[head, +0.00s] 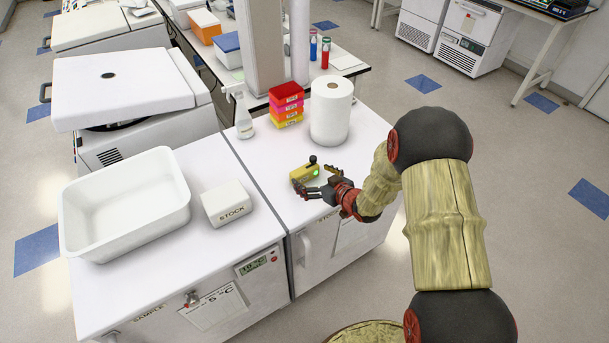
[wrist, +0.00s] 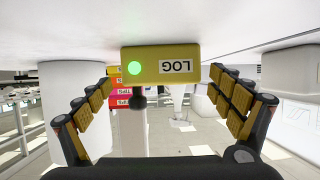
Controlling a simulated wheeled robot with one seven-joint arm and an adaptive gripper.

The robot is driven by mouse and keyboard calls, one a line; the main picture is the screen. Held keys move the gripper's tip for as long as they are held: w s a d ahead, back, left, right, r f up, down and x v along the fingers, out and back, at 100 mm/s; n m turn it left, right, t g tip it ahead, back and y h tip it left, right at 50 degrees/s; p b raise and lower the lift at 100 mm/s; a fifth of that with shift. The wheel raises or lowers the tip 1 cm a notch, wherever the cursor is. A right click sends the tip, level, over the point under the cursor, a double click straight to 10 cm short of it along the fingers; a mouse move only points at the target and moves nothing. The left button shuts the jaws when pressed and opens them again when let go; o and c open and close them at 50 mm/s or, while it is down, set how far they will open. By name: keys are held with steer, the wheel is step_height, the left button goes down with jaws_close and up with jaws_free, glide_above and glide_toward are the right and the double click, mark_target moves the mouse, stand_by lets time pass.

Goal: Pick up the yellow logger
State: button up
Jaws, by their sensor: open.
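The yellow logger (head: 304,172) is a small box with a green light and a black knob, lying on the white bench top in the head view. In the wrist view the logger (wrist: 160,65) appears upside down, with a white "LOG" label and the green light facing me. My gripper (head: 315,180) is open right beside the logger, its fingers reaching toward it. In the wrist view the fingertips of my gripper (wrist: 160,85) stand on either side of the logger, with a gap at each side. I see no contact.
A white paper roll (head: 331,110) and a stack of coloured boxes (head: 286,104) stand behind the logger. A bottle (head: 243,117) stands left of the stack. A white STOCK box (head: 228,203) and a large white tub (head: 125,204) are to the left. The bench around the logger is clear.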

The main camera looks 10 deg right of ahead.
mark_target(308, 174)
steer(key=shift+o, duration=0.4)
steer(key=b+x, duration=0.1)
steer(key=x, duration=0.3)
steer(key=shift+w+a+f, duration=0.1)
steer(key=shift+w+f, duration=0.05)
steer(key=shift+w, duration=0.05)
steer(key=shift+c, duration=0.9)
steer(key=c, duration=1)
